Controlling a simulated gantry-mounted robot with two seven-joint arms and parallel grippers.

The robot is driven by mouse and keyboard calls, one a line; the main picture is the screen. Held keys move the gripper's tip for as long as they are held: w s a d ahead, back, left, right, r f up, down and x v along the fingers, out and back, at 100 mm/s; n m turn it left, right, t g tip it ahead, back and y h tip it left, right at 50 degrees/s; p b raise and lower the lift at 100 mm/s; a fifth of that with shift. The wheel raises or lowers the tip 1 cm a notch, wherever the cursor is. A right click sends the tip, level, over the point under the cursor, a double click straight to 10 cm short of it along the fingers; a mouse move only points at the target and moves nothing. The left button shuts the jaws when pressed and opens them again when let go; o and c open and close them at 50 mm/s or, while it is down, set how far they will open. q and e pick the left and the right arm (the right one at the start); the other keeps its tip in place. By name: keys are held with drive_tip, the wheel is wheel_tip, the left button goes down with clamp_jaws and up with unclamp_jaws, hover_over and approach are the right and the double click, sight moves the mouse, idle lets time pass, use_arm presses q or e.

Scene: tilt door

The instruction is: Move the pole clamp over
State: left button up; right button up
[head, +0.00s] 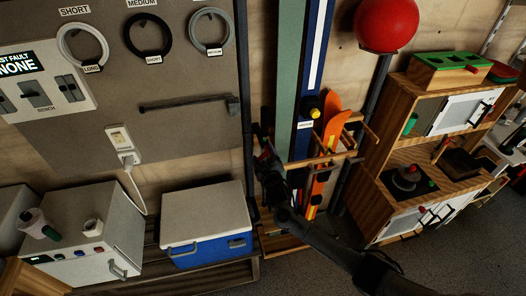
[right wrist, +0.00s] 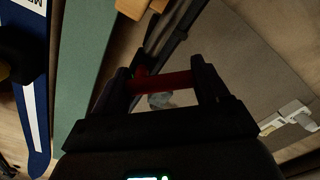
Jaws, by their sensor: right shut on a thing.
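My right gripper (head: 264,162) reaches in from the lower right to the dark upright pole (head: 246,105) beside the grey panel. In the right wrist view the gripper (right wrist: 163,80) is shut on a red part, which I take to be the pole clamp (right wrist: 170,82). The red part spans between the two dark fingers. The dark pole (right wrist: 176,32) runs up behind it at a slant. In the head view the clamp is small and mostly hidden by the gripper. I cannot tell whether it grips the pole. My left gripper is not in view.
A wooden rack (head: 322,160) with orange skis and tall green and blue boards (head: 310,70) stands just right of the gripper. A blue cooler (head: 208,222) sits below left. A toy kitchen (head: 385,160) stands right. A red ball (head: 386,22) is above on a stand.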

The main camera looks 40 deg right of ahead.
drive_tip(key=n+p, duration=0.1)
drive_tip(key=n, duration=0.2)
drive_tip(key=shift+s+d+f+n+p, duration=0.1)
drive_tip(key=shift+d+f+n+p, duration=0.05)
drive_tip(key=shift+d+n+p, duration=0.2)
drive_tip(key=n, duration=0.1)
drive_tip(key=n+p, duration=0.1)
drive_tip(key=n, duration=0.1)
drive_tip(key=shift+s+d+f+n, duration=0.1)
drive_tip(key=shift+d+n, duration=0.1)
drive_tip(key=shift+n, duration=0.05)
drive_tip(key=shift+s+d+f+n+p, duration=0.1)
drive_tip(key=shift+d+n+p, duration=0.1)
drive_tip(key=shift+n+p, duration=0.65)
drive_tip(key=shift+n, duration=0.45)
drive_tip(key=o, duration=1)
